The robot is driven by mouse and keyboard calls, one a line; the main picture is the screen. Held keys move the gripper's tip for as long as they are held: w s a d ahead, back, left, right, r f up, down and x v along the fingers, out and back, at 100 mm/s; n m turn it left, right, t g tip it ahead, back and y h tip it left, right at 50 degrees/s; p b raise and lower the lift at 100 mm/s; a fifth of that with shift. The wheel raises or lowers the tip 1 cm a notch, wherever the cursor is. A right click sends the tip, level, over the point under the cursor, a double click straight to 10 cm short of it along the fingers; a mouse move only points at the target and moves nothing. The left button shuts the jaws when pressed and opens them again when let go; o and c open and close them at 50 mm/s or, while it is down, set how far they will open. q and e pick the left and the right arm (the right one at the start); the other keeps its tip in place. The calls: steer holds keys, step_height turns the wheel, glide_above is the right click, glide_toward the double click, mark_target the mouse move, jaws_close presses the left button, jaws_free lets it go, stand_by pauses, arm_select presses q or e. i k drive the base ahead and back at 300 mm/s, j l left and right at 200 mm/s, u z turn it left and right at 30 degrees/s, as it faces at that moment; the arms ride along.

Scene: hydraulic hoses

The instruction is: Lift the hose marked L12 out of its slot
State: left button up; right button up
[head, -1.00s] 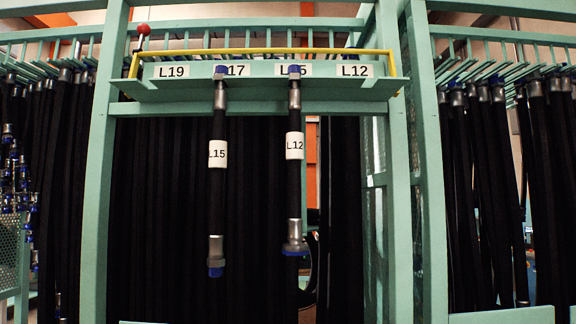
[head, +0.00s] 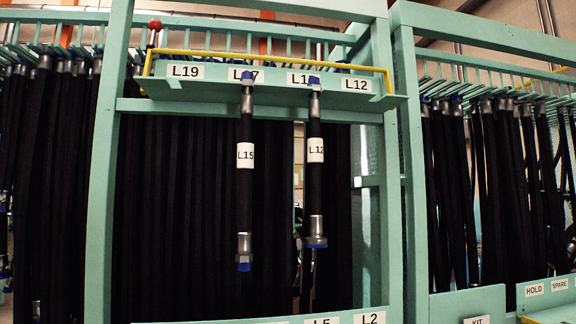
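The hose marked L12 (head: 315,185) hangs upright from the green slotted shelf (head: 220,88). It is a short black hose with silver fittings, a blue cap at the top and a white L12 tag. Its top sits at the partly covered slot label right of centre, not at the slot labelled L12 (head: 356,85), which looks empty. The hose marked L15 (head: 245,190) hangs to its left, in front of the partly covered label ending in 7. Neither of my grippers is in view.
A yellow bar (head: 270,57) runs along the shelf, with a red-knobbed lever (head: 154,26) at its left. Green posts (head: 387,180) frame the rack. Many long black hoses hang behind and on both sides. Bins marked HOLD and SPARE (head: 545,288) stand at lower right.

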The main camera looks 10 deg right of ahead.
mark_target(315, 150)
steer(key=j, duration=0.65)
steer(key=k+j+u, duration=0.15)
steer(key=j, duration=0.55)
